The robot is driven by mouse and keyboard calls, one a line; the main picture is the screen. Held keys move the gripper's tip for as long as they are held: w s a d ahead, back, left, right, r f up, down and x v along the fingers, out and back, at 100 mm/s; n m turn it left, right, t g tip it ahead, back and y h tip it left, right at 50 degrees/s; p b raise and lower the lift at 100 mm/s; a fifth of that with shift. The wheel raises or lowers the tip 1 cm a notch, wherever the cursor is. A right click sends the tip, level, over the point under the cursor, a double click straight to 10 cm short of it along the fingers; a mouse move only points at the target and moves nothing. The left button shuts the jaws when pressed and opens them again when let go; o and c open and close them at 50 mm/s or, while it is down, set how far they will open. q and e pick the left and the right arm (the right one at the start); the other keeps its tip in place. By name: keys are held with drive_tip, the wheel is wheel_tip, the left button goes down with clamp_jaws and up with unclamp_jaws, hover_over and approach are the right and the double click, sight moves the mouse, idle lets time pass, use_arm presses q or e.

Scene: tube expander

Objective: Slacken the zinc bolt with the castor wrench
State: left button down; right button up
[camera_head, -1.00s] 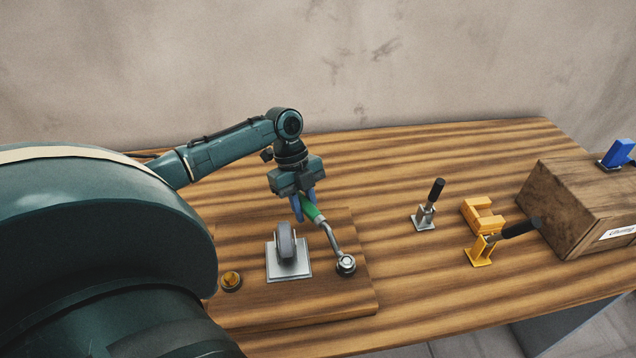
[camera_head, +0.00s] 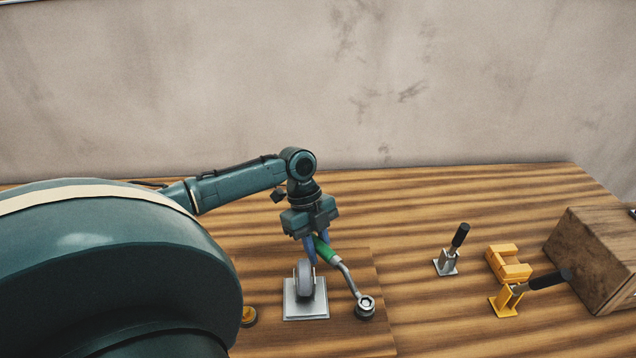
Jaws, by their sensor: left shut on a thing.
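The castor wrench (camera_head: 345,272) has a green handle and a bent silver shaft ending in a ring. My left gripper (camera_head: 315,248) is shut on its green handle above the wooden board. The wrench's ring end is at the silver zinc bolt (camera_head: 365,309), at the board's right part; it seems to sit around the bolt head, which it partly hides. The grey castor (camera_head: 304,279) stands on a silver plate (camera_head: 305,311) between my gripper and the camera. A brass-coloured bolt (camera_head: 249,316) lies left of the plate, partly hidden by my arm. My right gripper is out of view.
On the table to the right stand a silver toggle clamp (camera_head: 446,262) with a black handle, a yellow block (camera_head: 509,263) and a yellow clamp (camera_head: 507,301). A wooden box (camera_head: 598,255) is at the right edge. The table behind the board is clear.

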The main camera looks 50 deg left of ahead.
sight(320, 242)
use_arm(q)
drive_tip(key=shift+r, duration=0.2)
drive_tip(key=shift+r+p, duration=0.85)
drive_tip(key=shift+p, duration=0.3)
drive_tip(key=shift+r, duration=0.75)
